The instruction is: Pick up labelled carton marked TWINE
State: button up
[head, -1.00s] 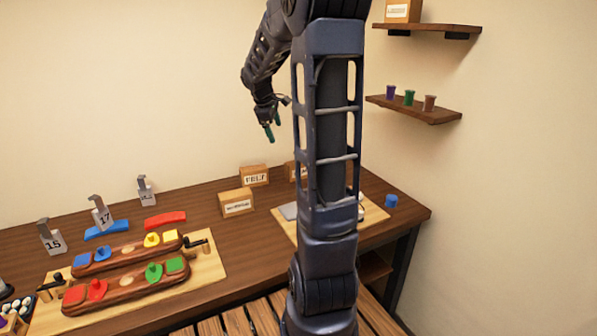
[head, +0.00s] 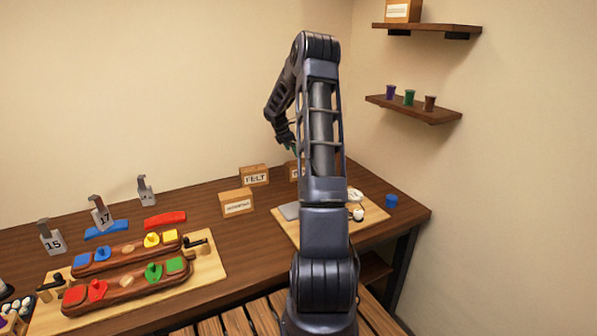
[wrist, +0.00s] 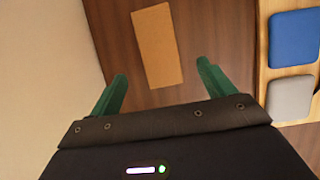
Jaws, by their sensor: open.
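Three small cartons stand on the brown table in the head view. One at the back reads FELT (head: 255,176). Another carton (head: 237,204) in front of it has a label too small to read. The third carton (head: 293,171) is mostly hidden behind my arm, so I cannot confirm which is TWINE. My gripper (head: 292,147) is above the table's back, partly hidden by my arm. In the wrist view my open gripper (wrist: 162,84) has green fingers spread apart, empty. A plain carton top (wrist: 157,45) lies ahead, between the finger lines and apart from them.
A light board (head: 285,222) with a grey plate and white items lies right of the cartons, a blue cup (head: 391,201) beside it. The wrist view shows a blue pad (wrist: 294,39) and grey pad (wrist: 291,98). Wall shelves (head: 415,109) are at right. Wooden trays crowd the left.

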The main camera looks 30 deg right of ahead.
jog(key=shift+w+d+f, duration=0.2)
jog(key=shift+d+f, duration=0.15)
jog(key=shift+f, duration=0.2)
jog(key=x, duration=1)
jog(key=shift+s+d+f, duration=0.15)
jog(key=shift+d, duration=0.05)
jog(key=shift+f, duration=0.25)
jog(key=shift+c, duration=0.2)
jog(key=c, duration=1.1)
jog(key=shift+c, duration=0.4)
jog(key=shift+r, duration=0.15)
